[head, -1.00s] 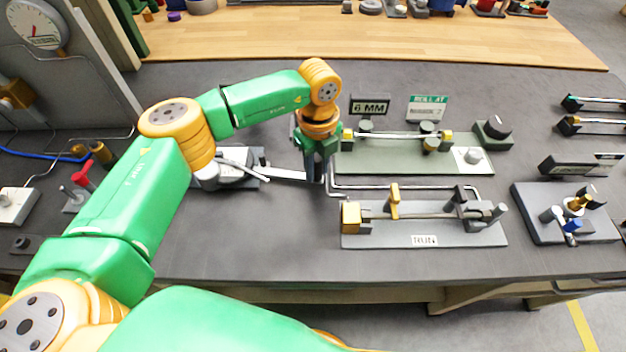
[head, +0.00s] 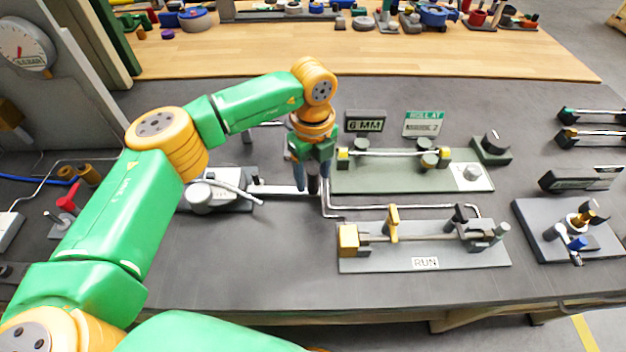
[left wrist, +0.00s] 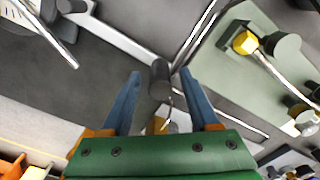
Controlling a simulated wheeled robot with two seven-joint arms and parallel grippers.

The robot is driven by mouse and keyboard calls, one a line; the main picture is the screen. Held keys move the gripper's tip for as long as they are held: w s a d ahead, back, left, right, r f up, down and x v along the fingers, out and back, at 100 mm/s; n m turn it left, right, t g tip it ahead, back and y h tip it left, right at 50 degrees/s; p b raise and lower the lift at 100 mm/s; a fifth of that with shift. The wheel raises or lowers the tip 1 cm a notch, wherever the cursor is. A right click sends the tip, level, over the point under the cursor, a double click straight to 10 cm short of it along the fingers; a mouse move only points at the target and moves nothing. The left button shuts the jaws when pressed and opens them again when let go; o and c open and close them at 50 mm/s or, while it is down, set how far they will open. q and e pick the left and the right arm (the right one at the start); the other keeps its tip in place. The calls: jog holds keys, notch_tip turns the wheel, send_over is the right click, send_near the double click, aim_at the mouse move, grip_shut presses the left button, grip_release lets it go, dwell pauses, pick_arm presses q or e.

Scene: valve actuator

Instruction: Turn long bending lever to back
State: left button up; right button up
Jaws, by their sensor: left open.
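The long bending lever (head: 275,190) is a flat silver bar reaching right from a grey bender base (head: 232,178) on the bench. An upright dark knob (left wrist: 160,80) stands at its free end. My left gripper (head: 311,185) points down at that end. In the left wrist view its two blue fingers stand apart, one on each side of the knob, with visible gaps. The gripper is open around the knob, not clamped on it. A shorter pale handle (head: 235,188) also comes off the base. My right gripper is not in view.
A green plate with a rod (head: 400,180) lies just right of my gripper. A bent tube (head: 400,207) and a grey fixture labelled RUN (head: 460,258) lie nearer the front. The bench is clear in front of the lever (head: 260,260).

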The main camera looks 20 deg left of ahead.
pick_arm(q)
notch_tip(320, 180, up, 5)
jog(key=shift+f+b, duration=0.1)
jog(key=shift+b, duration=0.35)
